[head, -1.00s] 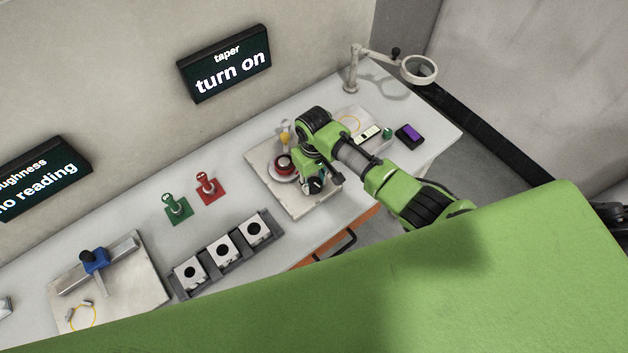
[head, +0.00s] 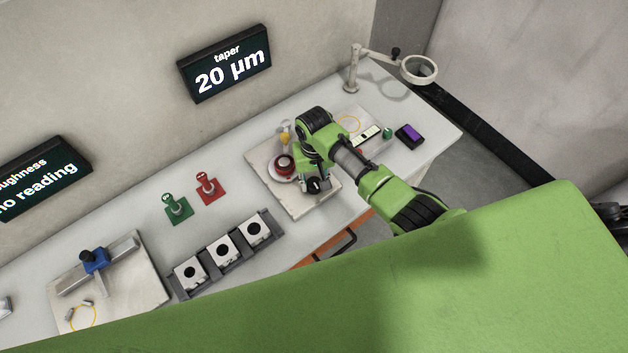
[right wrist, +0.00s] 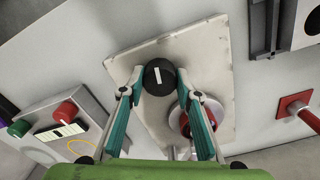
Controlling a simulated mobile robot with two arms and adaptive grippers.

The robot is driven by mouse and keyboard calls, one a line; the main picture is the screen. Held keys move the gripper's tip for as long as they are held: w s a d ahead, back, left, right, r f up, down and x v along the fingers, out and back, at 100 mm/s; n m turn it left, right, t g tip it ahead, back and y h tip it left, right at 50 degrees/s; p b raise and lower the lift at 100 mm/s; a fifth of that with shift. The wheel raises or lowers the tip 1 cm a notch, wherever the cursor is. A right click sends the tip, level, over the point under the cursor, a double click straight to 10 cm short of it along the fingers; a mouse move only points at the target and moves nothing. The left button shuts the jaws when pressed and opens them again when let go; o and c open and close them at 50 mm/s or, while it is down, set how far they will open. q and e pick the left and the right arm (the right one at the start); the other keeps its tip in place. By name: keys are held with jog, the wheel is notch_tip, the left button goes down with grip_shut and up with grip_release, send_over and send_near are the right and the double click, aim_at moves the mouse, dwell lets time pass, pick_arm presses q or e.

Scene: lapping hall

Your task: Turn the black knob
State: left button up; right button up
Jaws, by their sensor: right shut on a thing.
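The black knob (right wrist: 158,77) with a white mark on its top sits on a pale square plate (right wrist: 215,62) in the right wrist view. My right gripper (right wrist: 159,72) is shut on the knob, with a teal-padded finger on each side. In the head view the right gripper (head: 316,182) is over the same plate (head: 262,161), and the arm hides part of it. A wall display (head: 225,64) headed "taper" reads "20 µm". My left gripper is not in view.
A round part with a red top (head: 284,164) stands on the plate close beside my right gripper. Green (head: 177,209) and red (head: 207,187) stands, a rack of white blocks (head: 211,268) and a magnifier lamp (head: 419,69) share the bench.

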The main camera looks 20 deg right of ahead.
aim_at(314, 182)
jog(key=shift+w+r, duration=0.1)
jog(key=o, duration=1.1)
notch_tip(314, 182, up, 12)
